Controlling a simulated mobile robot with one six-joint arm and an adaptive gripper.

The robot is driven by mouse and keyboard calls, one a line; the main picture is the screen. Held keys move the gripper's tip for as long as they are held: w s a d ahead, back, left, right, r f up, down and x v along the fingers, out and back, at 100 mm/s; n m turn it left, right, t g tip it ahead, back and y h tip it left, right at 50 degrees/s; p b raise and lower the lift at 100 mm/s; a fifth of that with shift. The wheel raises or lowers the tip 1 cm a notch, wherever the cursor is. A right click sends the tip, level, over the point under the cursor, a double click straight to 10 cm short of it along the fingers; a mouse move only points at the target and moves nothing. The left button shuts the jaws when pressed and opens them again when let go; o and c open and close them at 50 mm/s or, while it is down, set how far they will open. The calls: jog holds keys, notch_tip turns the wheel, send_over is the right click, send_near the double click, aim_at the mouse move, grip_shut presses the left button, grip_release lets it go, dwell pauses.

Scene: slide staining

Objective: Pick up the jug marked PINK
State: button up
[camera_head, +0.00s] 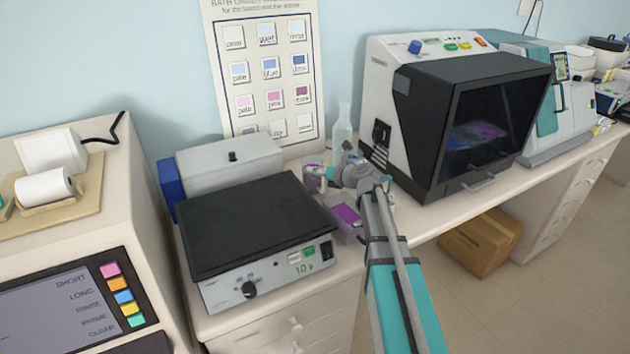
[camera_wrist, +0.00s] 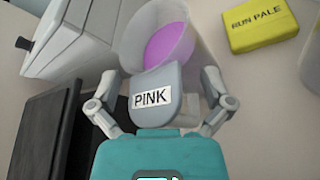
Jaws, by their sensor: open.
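The jug marked PINK (camera_wrist: 168,40) is a pale, see-through vessel with pink-purple liquid, at the top middle of the wrist view. Its grey tab with the PINK label (camera_wrist: 150,98) faces my gripper. My gripper (camera_wrist: 158,86) is open, with one finger on each side of the tab; I cannot tell whether either finger touches it. In the head view the jug (camera_head: 313,178) stands on the bench, partly hidden behind my gripper (camera_head: 345,174).
A black-topped hotplate (camera_head: 255,225) stands left of my arm. A clear bottle (camera_head: 342,125) and a dark-windowed machine (camera_head: 470,120) are behind and right. A yellow RUN PALE block (camera_wrist: 262,24) lies near the jug.

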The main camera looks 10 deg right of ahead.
grip_shut()
dwell(0.6)
